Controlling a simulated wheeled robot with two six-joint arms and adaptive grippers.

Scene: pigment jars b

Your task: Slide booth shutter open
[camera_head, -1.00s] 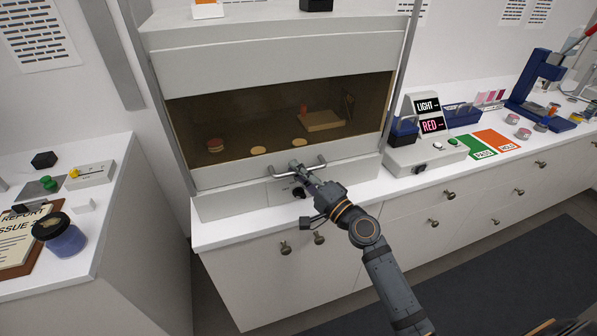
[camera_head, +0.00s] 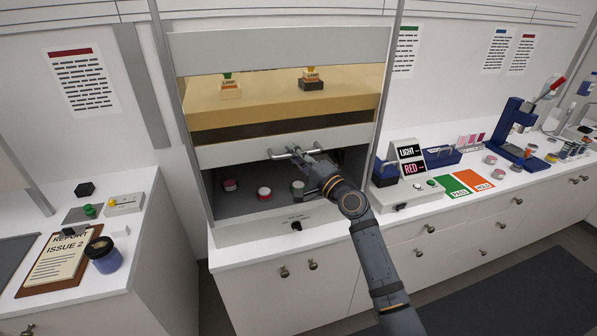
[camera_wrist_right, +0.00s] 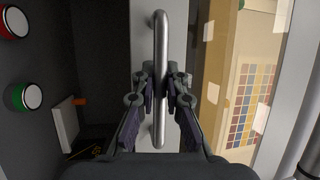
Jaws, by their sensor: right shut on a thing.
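The booth shutter (camera_head: 230,154) is a glazed panel with pale rails, raised part way. Below its lower rail is a gap into the dark booth (camera_head: 250,207). A metal bar handle (camera_head: 274,154) runs along the lower rail. My right gripper (camera_head: 300,155) is shut on this handle near its middle. In the right wrist view, the fingers of the gripper (camera_wrist_right: 161,88) close around the bar of the handle (camera_wrist_right: 162,35). My left gripper is not in view.
Lamp items (camera_head: 313,80) show above, behind the glass. A light switch box (camera_head: 412,192) and the green and orange mats (camera_head: 447,187) lie to the right. A clipboard (camera_head: 58,262) and blue jar (camera_head: 103,255) are at left.

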